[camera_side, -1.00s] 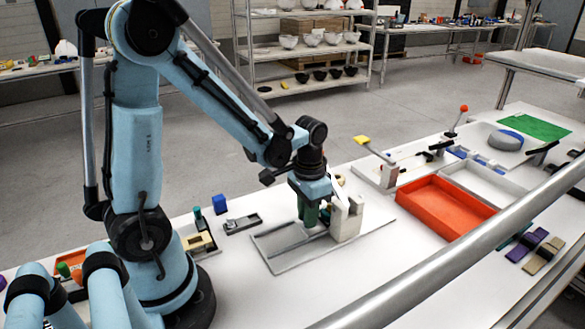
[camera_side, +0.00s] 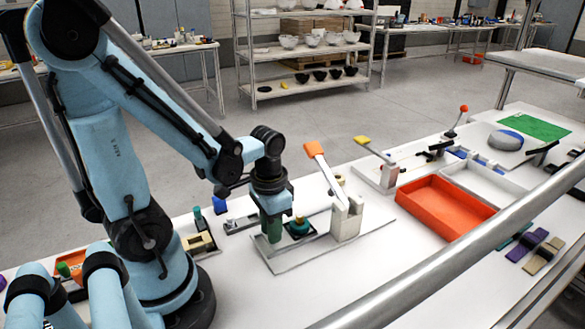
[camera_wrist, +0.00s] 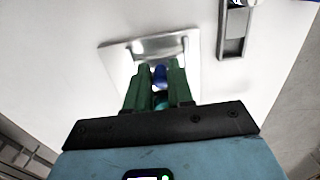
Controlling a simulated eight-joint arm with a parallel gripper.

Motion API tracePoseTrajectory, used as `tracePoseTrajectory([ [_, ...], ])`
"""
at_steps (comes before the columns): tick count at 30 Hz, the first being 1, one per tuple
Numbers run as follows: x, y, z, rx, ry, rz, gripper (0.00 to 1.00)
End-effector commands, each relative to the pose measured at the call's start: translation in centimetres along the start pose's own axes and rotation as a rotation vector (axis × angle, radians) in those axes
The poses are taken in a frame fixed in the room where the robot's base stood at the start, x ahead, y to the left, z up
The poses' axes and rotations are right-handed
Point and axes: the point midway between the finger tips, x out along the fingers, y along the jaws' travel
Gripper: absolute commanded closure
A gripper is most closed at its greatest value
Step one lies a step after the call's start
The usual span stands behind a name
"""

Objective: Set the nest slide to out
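The nest slide appears to be the black square nest (camera_side: 301,229) with a teal rounded part (camera_side: 299,224) on it. It sits on a pale railed base plate (camera_side: 292,262), left of a white clamp block (camera_side: 348,222). My gripper (camera_side: 271,238) points down just left of the nest, low over the base plate. In the wrist view, my green fingers (camera_wrist: 158,70) stand apart with a blue rounded piece (camera_wrist: 160,76) and some teal between them. I cannot tell whether they press on it. A shiny square plate (camera_wrist: 183,52) lies beyond the fingertips.
An orange-handled lever (camera_side: 314,150) rises from the clamp block, close right of my arm. An orange tray (camera_side: 435,207) is to the right. The front tabletop is partly clear.

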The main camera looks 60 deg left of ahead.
Motion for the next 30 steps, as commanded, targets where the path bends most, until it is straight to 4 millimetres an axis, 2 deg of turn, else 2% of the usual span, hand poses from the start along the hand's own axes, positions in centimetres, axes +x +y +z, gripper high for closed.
tracePoseTrajectory([
  [1,0.0,0.0,0.0,-0.001,0.001,0.0,0.7],
  [4,0.0,0.0,-0.1,0.0,0.003,0.0,0.56],
  [17,-0.5,0.0,-0.2,0.0,0.006,0.001,0.56],
  [30,-4.6,0.0,-0.1,0.0,0.006,0.001,0.56],
])
